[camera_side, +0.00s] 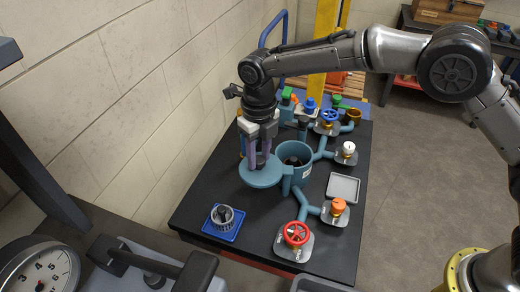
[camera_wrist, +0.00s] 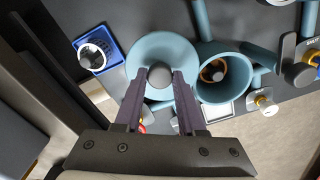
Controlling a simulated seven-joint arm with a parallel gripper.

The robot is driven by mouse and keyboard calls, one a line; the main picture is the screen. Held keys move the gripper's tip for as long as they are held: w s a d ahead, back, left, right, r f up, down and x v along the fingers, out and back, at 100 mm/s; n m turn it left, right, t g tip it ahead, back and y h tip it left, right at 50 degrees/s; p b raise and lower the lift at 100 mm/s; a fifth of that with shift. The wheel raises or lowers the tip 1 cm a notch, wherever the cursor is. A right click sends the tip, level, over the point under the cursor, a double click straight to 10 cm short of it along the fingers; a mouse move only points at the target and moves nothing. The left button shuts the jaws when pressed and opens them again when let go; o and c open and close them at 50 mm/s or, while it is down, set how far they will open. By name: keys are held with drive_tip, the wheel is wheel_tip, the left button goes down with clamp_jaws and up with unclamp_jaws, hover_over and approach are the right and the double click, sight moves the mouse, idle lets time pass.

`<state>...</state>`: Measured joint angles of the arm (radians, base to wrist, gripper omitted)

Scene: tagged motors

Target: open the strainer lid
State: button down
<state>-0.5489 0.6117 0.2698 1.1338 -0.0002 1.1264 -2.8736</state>
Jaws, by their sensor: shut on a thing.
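The strainer lid (camera_side: 260,176) is a round teal disc with a grey knob, held just left of the open strainer body (camera_side: 297,165), a teal cylinder. In the wrist view, the lid (camera_wrist: 150,50) and its grey knob (camera_wrist: 159,75) show between my fingers, beside the strainer opening (camera_wrist: 222,72). My gripper (camera_side: 260,162) points down over the lid and is shut on the knob; it also shows in the wrist view (camera_wrist: 158,78). Something dark with an orange-brown ring shows inside the strainer body. Whether the lid touches the body's rim is unclear.
A blue tray (camera_side: 222,229) with a grey basket stands at front left. An empty grey tray (camera_side: 343,187) lies right of the strainer. Teal pipes carry a red-wheel valve (camera_side: 296,234), an orange-capped valve (camera_side: 338,206) and a blue-wheel valve (camera_side: 329,116). A wall borders the left.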

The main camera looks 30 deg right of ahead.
sight(259, 161)
drive_tip(key=shift+s+a+r+n, duration=0.1)
drive_tip(key=shift+s+a+n, duration=0.1)
drive_tip(key=shift+n, duration=0.2)
drive_tip(key=c, duration=0.5)
unclamp_jaws()
wheel_tip(259, 161, up, 14)
idle(0.4)
drive_tip(key=shift+d, duration=0.1)
